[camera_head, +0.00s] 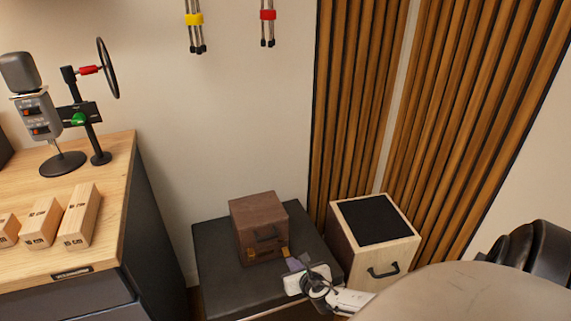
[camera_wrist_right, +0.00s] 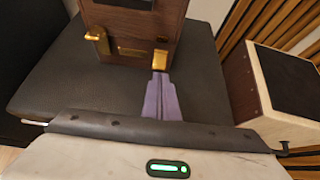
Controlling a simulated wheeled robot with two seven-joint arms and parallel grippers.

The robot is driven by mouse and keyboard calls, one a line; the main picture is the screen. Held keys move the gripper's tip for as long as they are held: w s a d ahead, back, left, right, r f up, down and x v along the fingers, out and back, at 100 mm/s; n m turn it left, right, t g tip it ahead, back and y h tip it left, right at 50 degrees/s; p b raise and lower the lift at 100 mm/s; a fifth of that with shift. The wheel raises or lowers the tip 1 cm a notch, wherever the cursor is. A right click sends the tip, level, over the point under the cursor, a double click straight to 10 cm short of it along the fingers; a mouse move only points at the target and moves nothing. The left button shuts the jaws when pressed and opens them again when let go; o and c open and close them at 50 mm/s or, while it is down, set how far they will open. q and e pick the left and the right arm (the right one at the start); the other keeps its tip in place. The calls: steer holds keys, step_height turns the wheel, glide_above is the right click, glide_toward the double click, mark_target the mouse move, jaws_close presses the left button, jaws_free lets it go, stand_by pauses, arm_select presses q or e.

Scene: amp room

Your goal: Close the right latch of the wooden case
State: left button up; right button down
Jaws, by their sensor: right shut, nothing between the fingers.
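The brown wooden case (camera_head: 258,220) stands upright on a dark grey box top; its front shows in the right wrist view (camera_wrist_right: 176,22). The right latch (camera_wrist_right: 160,57), brass, sits low on the case front and looks flat against it. The left latch (camera_wrist_right: 98,39) juts outward from the front. My right gripper (camera_head: 291,261) is shut and empty, its lilac fingers in the right wrist view (camera_wrist_right: 160,80) pointing at the right latch. The fingertips are at the latch's lower end; I cannot tell whether they touch it. My left gripper is out of view.
The dark grey box top (camera_head: 218,270) has free room left of the case. A pale wooden box with a black top (camera_head: 378,219) stands close on the right. A desk (camera_head: 108,172) with a microphone (camera_head: 38,115) and wooden blocks (camera_head: 82,215) is at the left.

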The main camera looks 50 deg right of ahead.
mark_target(287, 251)
steer(key=shift+w+d+r+p, duration=0.1)
steer(key=shift+w+r+p, duration=0.15)
steer(key=shift+r, duration=0.25)
steer(key=shift+w+d+r+p, duration=0.15)
steer(key=shift+r+p, duration=0.15)
steer(key=shift+r, duration=0.2)
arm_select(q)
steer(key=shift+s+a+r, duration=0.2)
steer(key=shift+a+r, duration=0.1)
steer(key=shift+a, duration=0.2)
arm_select(e)
steer(key=shift+f, duration=0.25)
steer(key=shift+r+p, duration=0.5)
steer(key=shift+r, duration=0.25)
arm_select(q)
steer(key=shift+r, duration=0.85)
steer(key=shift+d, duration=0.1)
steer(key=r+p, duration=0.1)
steer(key=p, duration=0.1)
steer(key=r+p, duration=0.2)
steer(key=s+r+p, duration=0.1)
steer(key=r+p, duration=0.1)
arm_select(e)
step_height(287, 251, up, 10)
steer(key=s+a, duration=0.1)
steer(key=s, duration=0.1)
steer(key=shift+s, duration=0.15)
